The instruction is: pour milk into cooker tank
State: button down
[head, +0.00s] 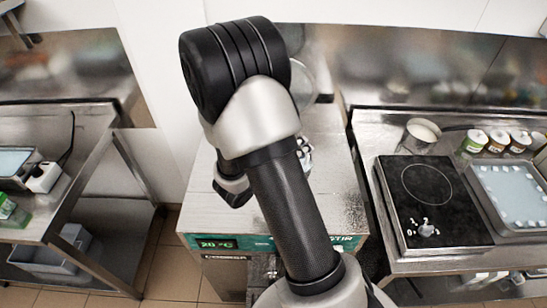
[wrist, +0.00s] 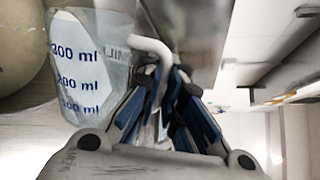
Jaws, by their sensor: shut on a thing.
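In the wrist view my gripper (wrist: 163,82) is shut on the pale handle of a clear measuring jug (wrist: 118,62). The jug has blue marks for 100, 200 and 300 ml, and a white area shows through its wall, which looks like milk. In the head view a machine with a steel top (head: 335,190) and a teal front panel with a green 20 °C display (head: 216,244) stands under my arm. Whether it is the cooker is not clear, and its tank opening is hidden. A clear rounded thing (head: 318,75) shows partly behind my arm.
Right of the machine, a counter holds a black hotplate (head: 430,190), a steel pot (head: 419,134), several small jars (head: 497,141) and a tray (head: 479,204). A steel table (head: 85,140) stands left, with floor between. A beige rounded surface (wrist: 22,40) is beside the jug.

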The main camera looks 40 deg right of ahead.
jog(key=shift+w+f, duration=0.15)
jog(key=shift+f, duration=0.05)
jog(key=shift+w, duration=0.1)
jog(key=shift+w+n+p, duration=0.3)
jog(key=shift+p, duration=0.15)
jog(key=shift+w+a+f+n+g+p, duration=0.15)
jog(key=shift+w+n+g+p, duration=0.3)
jog(key=shift+w+p, duration=0.45)
jog(key=shift+w, duration=0.2)
jog(key=shift+w+p, duration=0.1)
jog(key=shift+p, duration=0.2)
jog(key=shift+w+r+n+g+p, duration=0.4)
jog(key=shift+w+n+p, duration=0.5)
jog(key=shift+p, duration=0.95)
